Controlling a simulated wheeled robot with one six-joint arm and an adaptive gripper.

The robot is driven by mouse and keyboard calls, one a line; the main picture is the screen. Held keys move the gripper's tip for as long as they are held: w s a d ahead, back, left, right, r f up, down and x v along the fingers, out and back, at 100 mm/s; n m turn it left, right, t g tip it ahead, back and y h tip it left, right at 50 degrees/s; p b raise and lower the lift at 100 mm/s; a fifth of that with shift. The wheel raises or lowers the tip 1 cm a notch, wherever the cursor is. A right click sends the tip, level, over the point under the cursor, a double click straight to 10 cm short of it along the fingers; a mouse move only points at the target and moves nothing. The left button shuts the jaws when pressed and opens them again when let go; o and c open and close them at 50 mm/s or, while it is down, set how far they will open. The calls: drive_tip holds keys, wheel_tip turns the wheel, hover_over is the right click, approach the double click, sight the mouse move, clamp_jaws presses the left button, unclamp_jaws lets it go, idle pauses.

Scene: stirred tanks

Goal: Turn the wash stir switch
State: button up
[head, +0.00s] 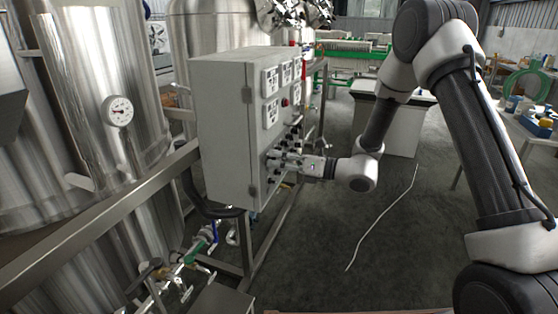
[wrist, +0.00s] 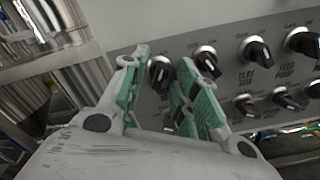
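A grey control cabinet (head: 228,125) carries rows of black rotary switches with silver collars. In the wrist view one switch (wrist: 160,72) shows between the fingers of my gripper (wrist: 157,80). The fingers have green pads and stand apart, one on each side of that switch; I cannot tell whether they touch it. The label by this switch is hidden or unreadable, so I cannot confirm it is the wash stir switch. Another switch (wrist: 207,58) shows just beyond the right finger. In the head view my gripper (head: 277,159) is close against the panel's switch rows.
More switches stand to the right, including one by a "FEED PUMP" label (wrist: 284,68). Display units (head: 271,82) and a red button (head: 285,102) sit higher on the panel. Steel tanks (head: 105,90) and frame rails stand left. A white cable (head: 385,225) lies on open floor.

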drive_tip(key=shift+a, duration=0.1)
drive_tip(key=shift+c, duration=0.2)
clamp_jaws()
drive_tip(key=shift+n, duration=0.3)
drive_tip(key=n, duration=1.1)
drive_tip(key=shift+n, duration=0.3)
idle(0.4)
drive_tip(key=shift+o, duration=0.2)
unclamp_jaws()
